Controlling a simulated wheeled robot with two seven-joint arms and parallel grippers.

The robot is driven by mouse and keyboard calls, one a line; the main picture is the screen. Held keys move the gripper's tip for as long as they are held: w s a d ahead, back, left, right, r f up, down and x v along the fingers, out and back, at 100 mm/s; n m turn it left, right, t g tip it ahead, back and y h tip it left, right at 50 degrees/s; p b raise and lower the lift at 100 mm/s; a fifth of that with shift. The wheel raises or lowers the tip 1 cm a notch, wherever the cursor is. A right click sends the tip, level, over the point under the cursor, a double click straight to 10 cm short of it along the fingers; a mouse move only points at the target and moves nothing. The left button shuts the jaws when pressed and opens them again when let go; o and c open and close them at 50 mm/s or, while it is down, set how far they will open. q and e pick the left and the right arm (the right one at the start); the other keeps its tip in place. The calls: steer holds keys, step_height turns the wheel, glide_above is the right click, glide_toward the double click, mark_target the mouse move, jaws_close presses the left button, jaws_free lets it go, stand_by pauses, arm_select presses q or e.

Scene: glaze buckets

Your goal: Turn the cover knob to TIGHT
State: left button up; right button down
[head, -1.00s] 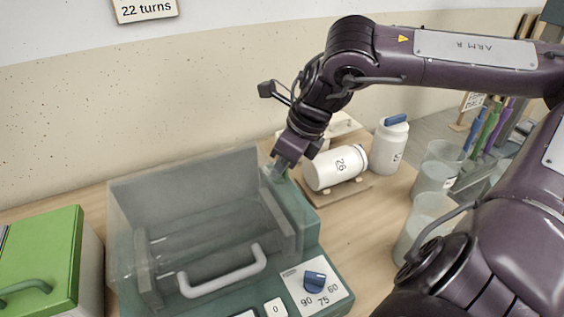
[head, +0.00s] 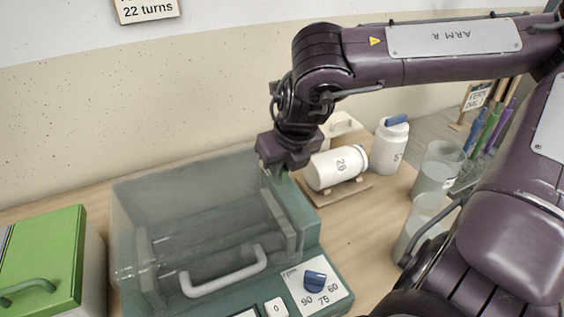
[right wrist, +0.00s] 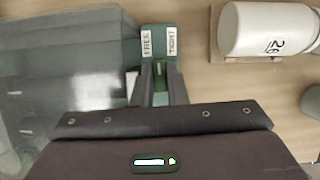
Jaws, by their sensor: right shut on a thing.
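My right gripper (head: 279,174) points down at the back right corner of the green machine (head: 308,222), beside its clear cover (head: 190,195). In the right wrist view its fingers (right wrist: 160,84) are shut on the small green cover knob (right wrist: 160,70). The FREE label (right wrist: 147,43) and the TIGHT label (right wrist: 172,43) are just beyond the knob, FREE on the left and TIGHT on the right. The fingers hide much of the knob, and I cannot tell which label it points to. My left gripper is not in view.
A white jar (head: 336,168) lies on a wooden stand right of the gripper. Another white jar (head: 389,146) and clear buckets (head: 438,166) stand farther right. A blue dial (head: 315,281) is on the machine's front. A green box (head: 42,262) stands at left.

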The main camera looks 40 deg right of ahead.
steer(key=shift+m, duration=0.3)
steer(key=c, duration=1.7)
jaws_free()
